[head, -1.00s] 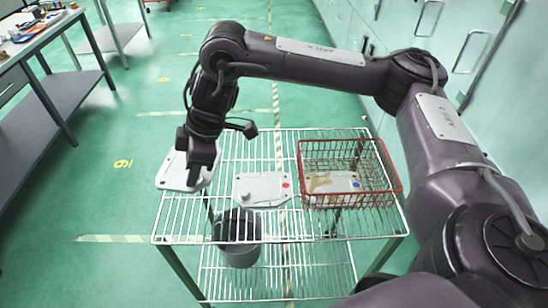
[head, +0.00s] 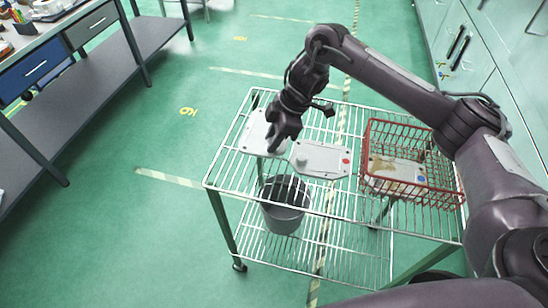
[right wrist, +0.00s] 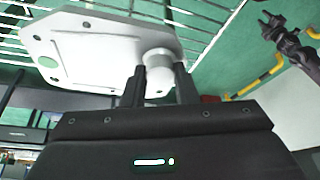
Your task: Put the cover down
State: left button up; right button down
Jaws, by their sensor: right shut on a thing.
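My right gripper (head: 273,148) is shut on the knob of a light grey cover (head: 256,128), at the left part of the wire shelf. In the right wrist view the two fingers (right wrist: 160,88) grip the round knob, and the cover (right wrist: 95,45) shows a green dot and looks about flat. I cannot tell whether it touches the wires. A second grey cover (head: 322,160) with a red dot lies on the shelf just right of it. A third cover (head: 398,170), with a blue dot and brownish patches, lies in the red basket.
The wire shelf (head: 262,187) is the top of a cart, with the red wire basket (head: 413,187) at its right. A dark grey bucket (head: 284,215) stands on the lower shelf. A workbench (head: 85,95) stands at the left. Shelf wires behind the covers are bare.

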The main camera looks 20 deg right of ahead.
jog(key=shift+f, duration=1.45)
notch_tip(320, 180, down, 4)
jog(key=shift+r+p, duration=0.1)
jog(key=shift+p, duration=0.2)
pick_arm(q)
jog(key=shift+s, duration=0.45)
pick_arm(e)
jog(key=shift+f, duration=0.2)
jog(key=shift+f, duration=0.1)
jog(key=c, duration=1.1)
grip_release()
jog(key=shift+c, duration=0.2)
pick_arm(q)
jog(key=shift+r+p, duration=0.4)
jog(key=shift+r, duration=0.05)
pick_arm(e)
jog(key=v, duration=1.2)
